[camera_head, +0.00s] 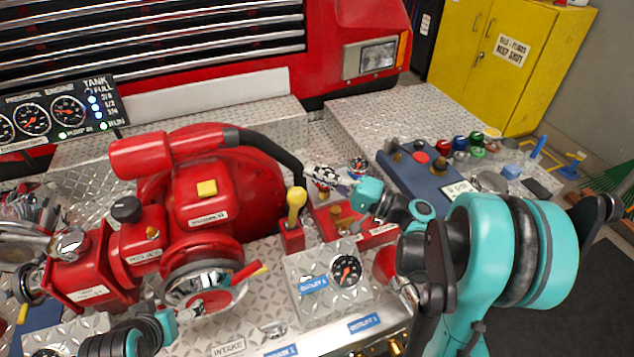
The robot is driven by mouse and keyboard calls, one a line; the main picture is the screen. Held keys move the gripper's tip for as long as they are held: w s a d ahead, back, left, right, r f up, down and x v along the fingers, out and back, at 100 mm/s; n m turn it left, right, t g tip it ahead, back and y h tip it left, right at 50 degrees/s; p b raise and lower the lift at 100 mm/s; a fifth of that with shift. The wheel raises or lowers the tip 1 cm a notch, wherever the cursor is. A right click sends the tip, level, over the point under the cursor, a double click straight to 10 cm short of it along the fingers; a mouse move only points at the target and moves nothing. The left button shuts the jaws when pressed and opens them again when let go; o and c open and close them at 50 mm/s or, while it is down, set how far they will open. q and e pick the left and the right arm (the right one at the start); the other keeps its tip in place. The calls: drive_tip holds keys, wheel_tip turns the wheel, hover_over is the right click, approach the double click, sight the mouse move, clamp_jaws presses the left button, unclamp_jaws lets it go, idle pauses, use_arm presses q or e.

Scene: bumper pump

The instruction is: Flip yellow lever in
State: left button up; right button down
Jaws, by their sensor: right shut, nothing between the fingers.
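The yellow lever (295,207) has a round knob and stands nearly upright on a small red base (292,238), right of the big red pump (222,200). My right gripper (312,171) is shut and empty. Its fingers point left and appear just above and to the right of the lever's knob, apart from it in the picture; the exact depth gap is unclear. My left gripper (196,309) is low in the view, in front of the pump near the round outlet. Whether its fingers are open is too small to tell.
A black hose (270,148) arcs behind the lever. A gauge (346,270) sits on a plate below it, and a red valve block (340,222) stands to its right. A blue tray (425,180) with small parts lies further right. The pressure panel (60,115) is at far left.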

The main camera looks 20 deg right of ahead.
drive_tip(key=f+v, duration=0.1)
drive_tip(key=v, duration=0.8)
drive_tip(key=shift+d+f+p, duration=0.3)
drive_tip(key=shift+f+p, duration=0.05)
